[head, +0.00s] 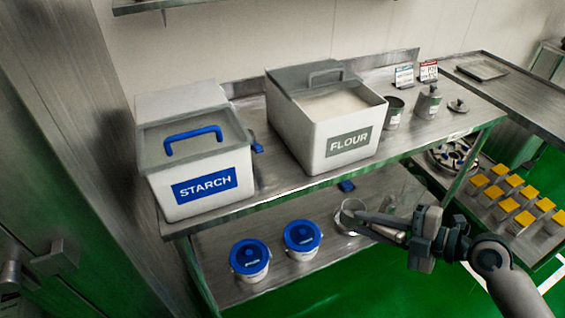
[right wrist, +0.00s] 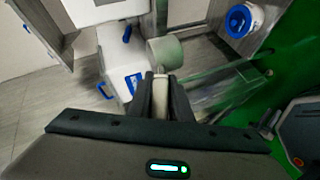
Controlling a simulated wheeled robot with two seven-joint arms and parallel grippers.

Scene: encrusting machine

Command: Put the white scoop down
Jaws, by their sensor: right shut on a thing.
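My right gripper (head: 374,223) reaches in from the right and is shut on the handle of the white scoop (head: 349,213). The scoop's round cup is ahead of the fingertips, off the front edge of the upper shelf and above the lower shelf in the picture. In the right wrist view the handle sits between the two dark fingers (right wrist: 160,82), and the pale cup (right wrist: 167,52) is just beyond them. The cup's inside is hard to make out. I cannot tell whether the scoop touches anything. My left gripper is not in view.
The steel table (head: 262,192) holds a closed starch bin (head: 192,165) and an open flour bin (head: 330,125). Metal canisters (head: 428,103) stand at the back right. Several yellow-topped blocks (head: 508,205) are at the far right.

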